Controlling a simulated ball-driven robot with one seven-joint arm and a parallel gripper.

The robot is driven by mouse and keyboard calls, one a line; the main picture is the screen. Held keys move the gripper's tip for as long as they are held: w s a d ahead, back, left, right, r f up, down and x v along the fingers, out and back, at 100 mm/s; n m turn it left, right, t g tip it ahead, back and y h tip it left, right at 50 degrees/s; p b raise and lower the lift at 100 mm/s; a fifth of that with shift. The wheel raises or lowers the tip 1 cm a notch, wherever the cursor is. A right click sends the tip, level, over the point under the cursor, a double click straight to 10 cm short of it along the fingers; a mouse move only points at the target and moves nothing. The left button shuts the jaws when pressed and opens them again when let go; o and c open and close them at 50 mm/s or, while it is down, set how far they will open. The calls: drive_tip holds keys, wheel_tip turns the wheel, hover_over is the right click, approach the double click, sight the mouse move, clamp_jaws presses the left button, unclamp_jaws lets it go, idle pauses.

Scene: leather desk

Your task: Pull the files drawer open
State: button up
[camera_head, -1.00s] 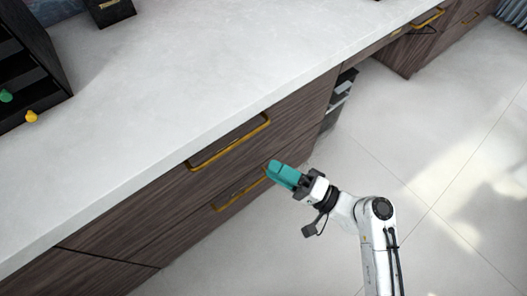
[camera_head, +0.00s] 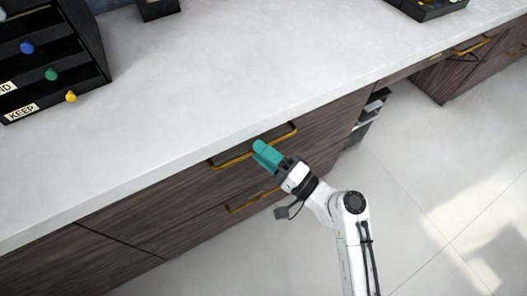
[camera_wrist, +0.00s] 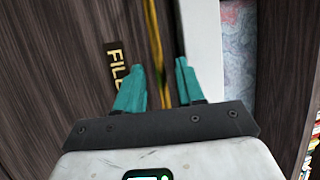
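The files drawer is a dark wood-grain front (camera_head: 318,133) under the pale countertop, with a brass bar handle (camera_head: 228,161). It looks shut. In the wrist view its dark label (camera_wrist: 115,66) reads "FILE", the rest hidden behind a finger. My gripper (camera_head: 262,150) with teal fingers is at the middle of this upper handle and covers part of it. In the wrist view my gripper (camera_wrist: 160,75) is open, and the handle (camera_wrist: 153,35) runs between the two fingers with gaps on both sides.
A second brass handle (camera_head: 252,200) sits on the drawer below. The countertop edge (camera_wrist: 202,50) runs close beside my right finger in the wrist view. A black organizer (camera_head: 50,60) with coloured knobs stands on the counter at left. The floor (camera_head: 430,190) at right is clear.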

clamp_jaws()
idle(0.3)
idle(0.4)
